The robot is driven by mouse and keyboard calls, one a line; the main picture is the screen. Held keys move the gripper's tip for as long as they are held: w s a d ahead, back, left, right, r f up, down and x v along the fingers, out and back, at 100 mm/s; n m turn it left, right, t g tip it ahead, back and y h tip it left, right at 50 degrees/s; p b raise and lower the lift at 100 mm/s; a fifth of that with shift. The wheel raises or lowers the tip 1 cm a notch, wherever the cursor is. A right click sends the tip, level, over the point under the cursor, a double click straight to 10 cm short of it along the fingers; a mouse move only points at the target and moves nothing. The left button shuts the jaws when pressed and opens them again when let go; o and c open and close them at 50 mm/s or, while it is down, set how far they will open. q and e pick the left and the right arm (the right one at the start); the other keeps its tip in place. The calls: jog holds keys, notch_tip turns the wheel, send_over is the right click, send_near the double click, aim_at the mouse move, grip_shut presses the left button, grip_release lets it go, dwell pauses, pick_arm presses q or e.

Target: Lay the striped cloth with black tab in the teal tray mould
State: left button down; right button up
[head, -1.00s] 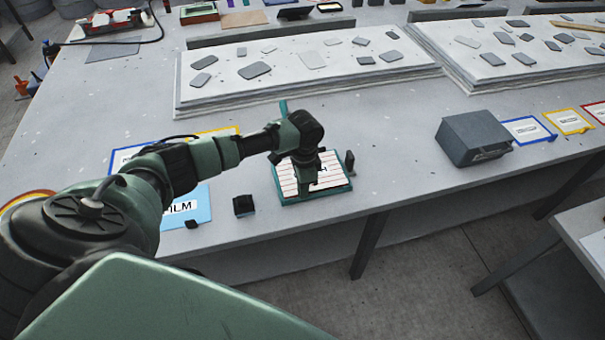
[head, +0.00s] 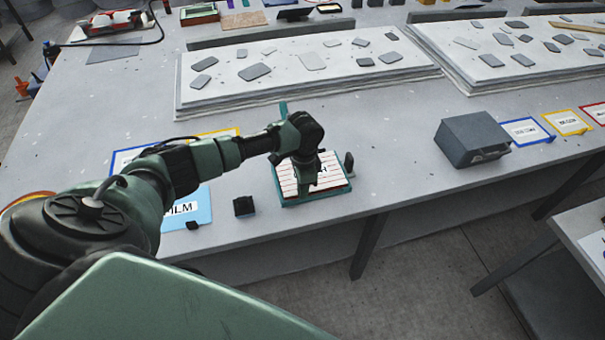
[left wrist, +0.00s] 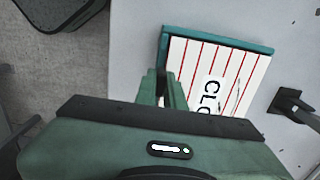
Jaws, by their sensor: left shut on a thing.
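The striped cloth (head: 328,178), white with thin red stripes and black lettering, lies over the teal tray mould (head: 318,199) near the table's front edge. In the left wrist view the cloth (left wrist: 232,72) spreads flat inside the teal rim (left wrist: 222,38). My left gripper (head: 306,187) points down over the tray. In the left wrist view its fingers (left wrist: 170,86) are shut at the cloth's left edge, holding it. The cloth's black tab is hidden at the fingers. My right gripper is not in view.
A small black block (head: 244,205) stands left of the tray and a dark upright piece (head: 349,163) at its right. A blue film card (head: 186,208) lies further left. A grey box (head: 471,139) stands to the right, with clear table between.

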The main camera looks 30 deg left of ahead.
pick_arm(q)
jog(key=shift+f, duration=0.5)
jog(key=shift+f+b, duration=0.25)
jog(key=shift+b, duration=0.05)
jog(key=shift+p, duration=0.35)
jog(key=c, duration=1.4)
grip_release()
jog(key=shift+c, duration=0.2)
notch_tip(320, 180, up, 8)
jog(key=shift+f+b, duration=0.1)
jog(key=shift+b, duration=0.7)
